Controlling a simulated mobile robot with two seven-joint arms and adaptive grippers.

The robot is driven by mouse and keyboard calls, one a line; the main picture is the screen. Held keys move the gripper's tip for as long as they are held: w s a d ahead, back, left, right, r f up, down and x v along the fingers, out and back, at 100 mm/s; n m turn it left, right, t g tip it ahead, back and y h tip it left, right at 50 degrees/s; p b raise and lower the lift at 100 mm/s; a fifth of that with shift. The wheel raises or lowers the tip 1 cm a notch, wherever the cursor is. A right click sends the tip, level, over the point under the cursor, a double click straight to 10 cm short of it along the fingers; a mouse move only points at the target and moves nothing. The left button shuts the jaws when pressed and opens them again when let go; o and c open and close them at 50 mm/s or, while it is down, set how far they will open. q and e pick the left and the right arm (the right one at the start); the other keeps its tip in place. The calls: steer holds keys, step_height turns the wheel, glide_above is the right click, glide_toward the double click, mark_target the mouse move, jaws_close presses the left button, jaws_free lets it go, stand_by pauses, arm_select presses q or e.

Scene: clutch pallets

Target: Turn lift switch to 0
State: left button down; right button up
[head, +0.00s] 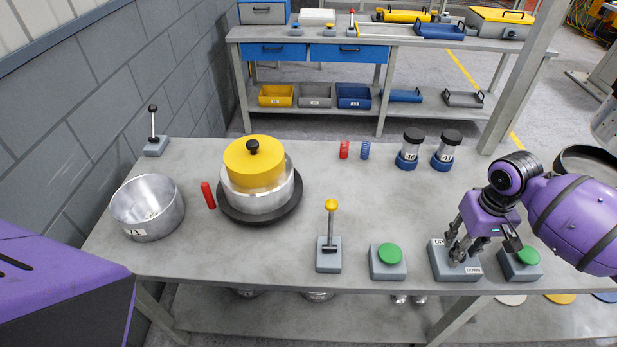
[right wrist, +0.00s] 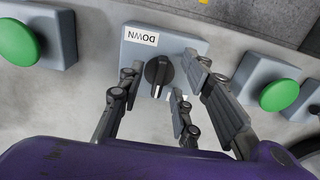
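The lift switch is a grey box (head: 441,266) with white UP and DOWN labels, at the front right of the table in the head view. In the right wrist view the box (right wrist: 190,45) carries a black rotary knob (right wrist: 158,76). The knob's ridge runs nearly up and down in that picture, slightly tilted. My right gripper (head: 458,251) points down over the switch. Its fingers (right wrist: 163,74) are spread on both sides of the knob, with gaps visible, so it is open. The second label is mostly hidden by the fingers. My left gripper is out of view.
Green push buttons stand close on both sides of the switch, left (head: 388,256) and right (head: 526,255). A yellow-topped lever (head: 330,241) stands further left. A yellow-lidded pot (head: 251,163), an open pot (head: 147,210) and two jars occupy the table behind. The table's middle is clear.

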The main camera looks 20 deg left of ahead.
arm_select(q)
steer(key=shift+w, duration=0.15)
arm_select(e)
steer(key=shift+c, duration=0.5)
jaws_close()
steer(key=m, duration=0.5)
steer(key=shift+a+m, duration=0.2)
steer(key=shift+m, duration=0.2)
steer(key=m, duration=0.5)
steer(key=shift+w, duration=0.1)
steer(key=shift+o, duration=0.5)
jaws_free()
steer(key=shift+r, duration=0.25)
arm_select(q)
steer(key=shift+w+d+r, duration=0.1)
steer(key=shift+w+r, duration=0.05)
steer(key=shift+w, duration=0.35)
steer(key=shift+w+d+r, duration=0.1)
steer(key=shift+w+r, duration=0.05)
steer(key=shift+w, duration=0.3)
arm_select(e)
step_height(320, 180, up, 12)
steer(key=shift+f, duration=0.15)
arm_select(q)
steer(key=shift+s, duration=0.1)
arm_select(e)
steer(key=shift+f, duration=0.1)
